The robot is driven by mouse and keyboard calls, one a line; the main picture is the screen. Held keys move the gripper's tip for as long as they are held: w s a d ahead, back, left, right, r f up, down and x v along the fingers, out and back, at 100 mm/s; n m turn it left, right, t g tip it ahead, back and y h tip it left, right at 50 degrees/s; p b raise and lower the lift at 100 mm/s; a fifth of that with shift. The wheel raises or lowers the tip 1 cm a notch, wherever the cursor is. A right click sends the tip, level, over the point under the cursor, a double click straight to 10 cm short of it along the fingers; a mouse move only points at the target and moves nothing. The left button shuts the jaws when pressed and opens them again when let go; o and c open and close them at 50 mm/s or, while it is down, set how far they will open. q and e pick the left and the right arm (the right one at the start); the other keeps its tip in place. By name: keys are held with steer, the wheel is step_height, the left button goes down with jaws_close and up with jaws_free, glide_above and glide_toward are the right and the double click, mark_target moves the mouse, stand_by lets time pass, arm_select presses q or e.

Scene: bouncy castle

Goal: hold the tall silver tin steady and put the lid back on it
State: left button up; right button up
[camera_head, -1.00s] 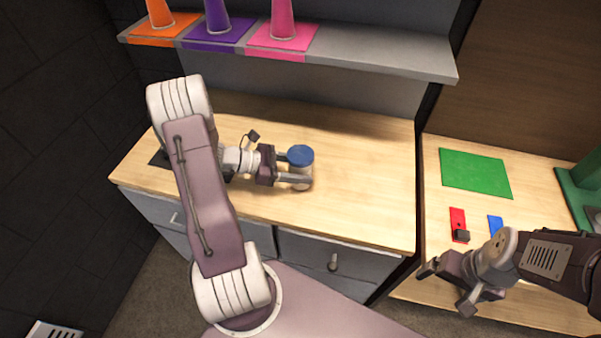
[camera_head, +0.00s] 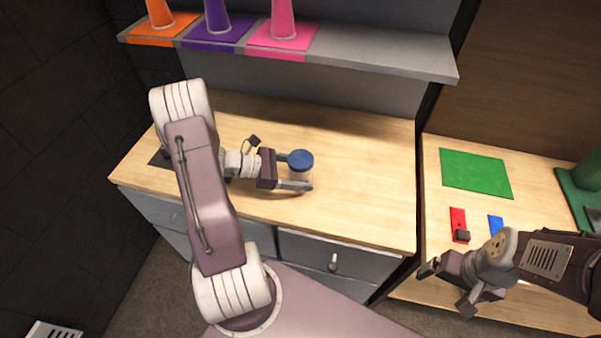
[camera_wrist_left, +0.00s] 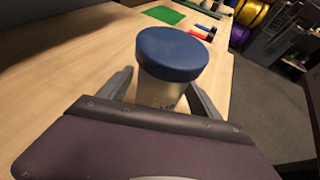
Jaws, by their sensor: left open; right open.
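A pale silvery tin (camera_head: 300,173) stands upright on the wooden counter, with a blue lid (camera_head: 300,160) on its top. In the left wrist view the lid (camera_wrist_left: 172,54) covers the top of the tin (camera_wrist_left: 160,93), and the rim underneath is hidden. My left gripper (camera_head: 295,171) is open, with one finger on each side of the tin below the lid. In the left wrist view a gap shows beside the left finger; contact is unclear. My right gripper (camera_head: 448,287) is open and empty, at lower right, well away from the tin.
A shelf (camera_head: 380,60) with orange, purple and pink cones runs behind the counter. The counter (camera_head: 365,190) is clear to the right of the tin. A second table at right holds a green mat (camera_head: 475,173), a red piece (camera_head: 458,222) and a blue piece (camera_head: 495,224).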

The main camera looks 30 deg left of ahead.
arm_select(q)
steer(key=v, duration=1.2)
